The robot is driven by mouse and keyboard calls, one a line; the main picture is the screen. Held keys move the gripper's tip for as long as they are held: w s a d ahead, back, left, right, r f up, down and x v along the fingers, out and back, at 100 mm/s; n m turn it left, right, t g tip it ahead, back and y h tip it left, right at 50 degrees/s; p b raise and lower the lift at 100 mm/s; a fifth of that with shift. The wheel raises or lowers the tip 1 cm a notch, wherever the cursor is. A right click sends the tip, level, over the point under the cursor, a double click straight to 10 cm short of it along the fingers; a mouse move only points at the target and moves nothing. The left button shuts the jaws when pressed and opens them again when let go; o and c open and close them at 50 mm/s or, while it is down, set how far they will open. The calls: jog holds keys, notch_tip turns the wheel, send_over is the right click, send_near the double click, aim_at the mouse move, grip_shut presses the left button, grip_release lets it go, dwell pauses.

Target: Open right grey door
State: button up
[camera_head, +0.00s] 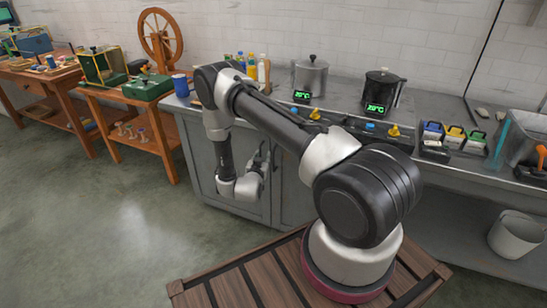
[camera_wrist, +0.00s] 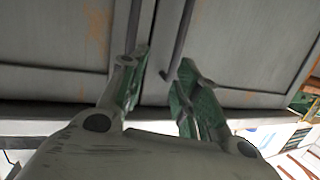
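The grey cabinet under the counter has a left door (camera_head: 210,165) and a right door (camera_head: 294,200) in the head view. My gripper (camera_head: 266,158) is in front of them, close to where they meet. The wrist view seems upside down, so the right door (camera_wrist: 55,45) appears on its left and the left door (camera_wrist: 240,45) on its right. Two bar handles show there, one (camera_wrist: 134,25) left of the seam and one (camera_wrist: 181,40) right of it. My gripper (camera_wrist: 160,72) is open, its fingers apart near the handle ends. Contact is unclear. Both doors look shut.
The counter (camera_head: 340,112) above carries two pots (camera_head: 310,77) (camera_head: 382,92) and yellow knobs. A wooden table (camera_head: 130,105) stands to the left. A white bucket (camera_head: 514,234) is at the right. The floor (camera_head: 90,220) at left is clear.

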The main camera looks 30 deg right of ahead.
jog(key=s+d+f+t+h, duration=0.1)
jog(key=s+f+h, duration=0.1)
jog(key=s, duration=0.2)
send_over(274, 169)
jog(key=shift+w, duration=0.3)
grip_shut()
